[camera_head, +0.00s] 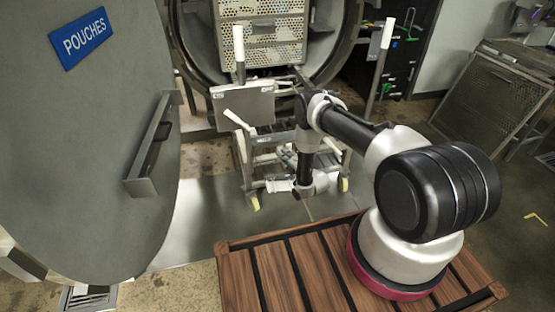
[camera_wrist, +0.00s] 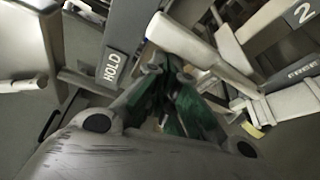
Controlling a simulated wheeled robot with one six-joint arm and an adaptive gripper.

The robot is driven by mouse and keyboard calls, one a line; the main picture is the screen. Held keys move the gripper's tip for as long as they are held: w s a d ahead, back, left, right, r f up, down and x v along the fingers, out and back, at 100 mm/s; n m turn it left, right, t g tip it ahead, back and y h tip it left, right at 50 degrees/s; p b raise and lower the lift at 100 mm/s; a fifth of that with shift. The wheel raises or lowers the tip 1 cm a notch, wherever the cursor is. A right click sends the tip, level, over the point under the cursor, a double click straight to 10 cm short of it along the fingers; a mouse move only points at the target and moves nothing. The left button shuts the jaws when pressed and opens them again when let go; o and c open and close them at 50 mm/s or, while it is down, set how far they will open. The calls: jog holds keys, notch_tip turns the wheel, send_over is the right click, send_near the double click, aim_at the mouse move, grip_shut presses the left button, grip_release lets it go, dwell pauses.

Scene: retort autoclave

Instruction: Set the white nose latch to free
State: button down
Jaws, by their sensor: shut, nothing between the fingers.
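A white lever (camera_wrist: 190,42), which looks like the nose latch, slants from upper middle to lower right in the wrist view. It lies between a plate marked HOLD (camera_wrist: 112,67) on the left and a plate marked FREE (camera_wrist: 302,69) on the right. My gripper (camera_wrist: 170,75) is shut and empty, its fingertips close below and left of the lever. I cannot tell whether they touch it. In the head view my arm hangs low in front of the trolley (camera_head: 241,172), and the latch cannot be picked out clearly there.
The open grey door (camera_head: 95,150) marked POUCHES fills the left. The round vessel mouth (camera_head: 187,45) with a perforated basket (camera_head: 262,28) stands behind the trolley. White-gripped posts (camera_head: 239,42) rise from the trolley. A mesh panel (camera_head: 492,100) leans at right.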

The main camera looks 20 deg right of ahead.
jog(key=d, duration=0.8)
jog(key=shift+f, duration=0.4)
jog(key=shift+d+m, duration=0.25)
jog(key=shift+m, duration=0.05)
